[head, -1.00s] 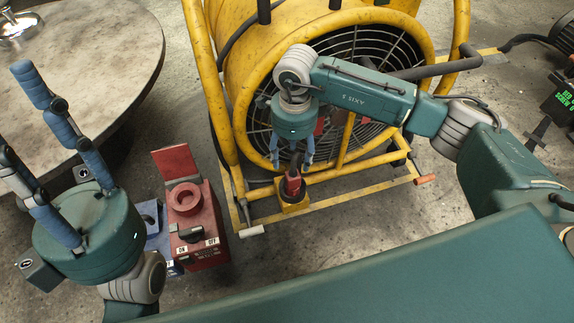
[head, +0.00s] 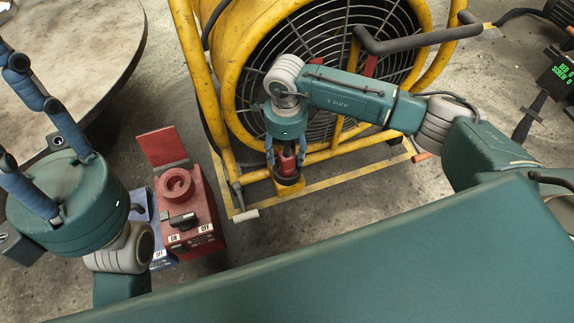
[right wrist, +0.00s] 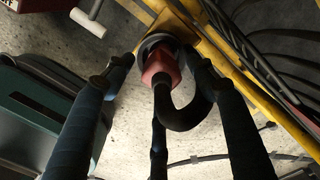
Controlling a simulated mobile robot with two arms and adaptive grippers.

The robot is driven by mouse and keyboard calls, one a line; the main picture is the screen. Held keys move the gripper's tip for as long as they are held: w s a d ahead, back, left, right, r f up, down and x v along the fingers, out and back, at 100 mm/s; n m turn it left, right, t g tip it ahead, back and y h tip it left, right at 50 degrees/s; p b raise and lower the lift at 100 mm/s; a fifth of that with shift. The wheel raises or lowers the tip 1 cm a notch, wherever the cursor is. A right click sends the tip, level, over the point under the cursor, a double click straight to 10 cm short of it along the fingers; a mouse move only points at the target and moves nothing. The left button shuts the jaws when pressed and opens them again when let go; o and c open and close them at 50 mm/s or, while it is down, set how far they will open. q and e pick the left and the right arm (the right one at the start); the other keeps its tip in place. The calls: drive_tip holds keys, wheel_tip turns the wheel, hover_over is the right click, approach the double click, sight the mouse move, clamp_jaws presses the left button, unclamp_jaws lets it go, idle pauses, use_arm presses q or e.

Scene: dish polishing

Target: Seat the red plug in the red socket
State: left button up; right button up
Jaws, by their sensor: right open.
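The red plug (head: 288,164) stands upright in a yellow holder (head: 290,188) at the foot of the yellow fan frame. My right gripper (head: 286,157) is open, its fingers pointing down around the plug. In the right wrist view the red plug (right wrist: 160,68) sits between the spread fingers (right wrist: 158,80), its dark cable curving towards the camera. Gaps show beside the plug; contact cannot be judged. The red socket (head: 177,185) is a round ring on a red box, lid raised behind it. My left gripper (head: 30,110) points up at the left, fingers apart and empty; some of it is out of frame.
A large yellow fan (head: 330,60) with tubular bars stands right behind the plug. A blue box (head: 140,208) stands against the red box's left side. A black switch (head: 182,222) sticks up in front of the socket. A round table (head: 85,50) is at the upper left.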

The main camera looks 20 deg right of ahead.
clamp_jaws()
idle(0.3)
